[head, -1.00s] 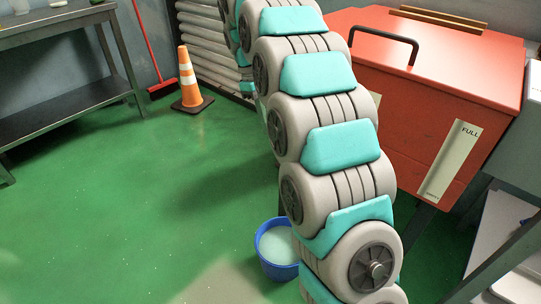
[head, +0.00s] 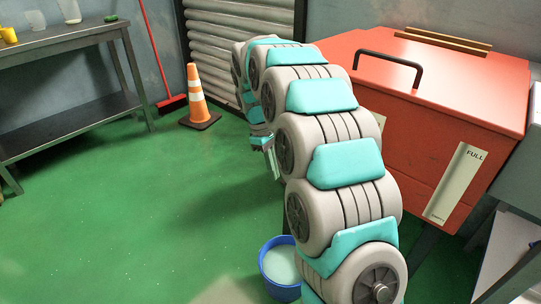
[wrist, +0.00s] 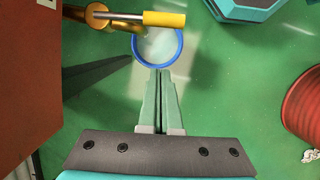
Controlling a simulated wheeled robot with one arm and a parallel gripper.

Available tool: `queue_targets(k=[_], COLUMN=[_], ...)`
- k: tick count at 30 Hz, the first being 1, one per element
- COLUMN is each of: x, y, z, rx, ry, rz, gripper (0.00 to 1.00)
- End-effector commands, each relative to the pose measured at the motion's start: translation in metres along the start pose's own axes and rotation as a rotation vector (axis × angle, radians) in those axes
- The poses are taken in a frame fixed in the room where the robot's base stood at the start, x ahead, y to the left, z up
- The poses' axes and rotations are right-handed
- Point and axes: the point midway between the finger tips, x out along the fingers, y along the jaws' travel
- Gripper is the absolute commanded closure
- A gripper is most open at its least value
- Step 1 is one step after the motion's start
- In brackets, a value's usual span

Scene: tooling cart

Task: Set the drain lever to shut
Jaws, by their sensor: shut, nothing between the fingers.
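The drain lever (wrist: 165,19) has a yellow grip on a metal rod. It is joined to a brass valve (wrist: 97,14) at the upper left of the wrist view and points right in the picture, across a blue bucket (wrist: 158,47) of pale liquid. My gripper (wrist: 160,72) is shut and empty, its fingertips apart from the lever in the picture, near the bucket's lower rim. In the head view the bucket (head: 282,262) stands on the floor left of my arm. The lever and valve are hidden there.
The red tank (head: 440,130) with a black handle and a FULL gauge stands right of my arm. An orange cone (head: 197,98) and a metal bench (head: 70,130) stand at the left. A red ribbed object (wrist: 302,108) is right in the wrist view. Green floor between is clear.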

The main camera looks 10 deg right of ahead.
Motion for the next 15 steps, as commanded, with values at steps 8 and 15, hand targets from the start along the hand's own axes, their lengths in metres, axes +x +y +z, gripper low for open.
queue_targets(k=[8, 15], x=[0.007, 0.009], y=[0.0, 0.0], z=[0.03, 0.04], rx=[0.002, 0.0], ry=[0.002, 0.001], rz=[0.0, 0.0], gripper=[1.0, 1.0])
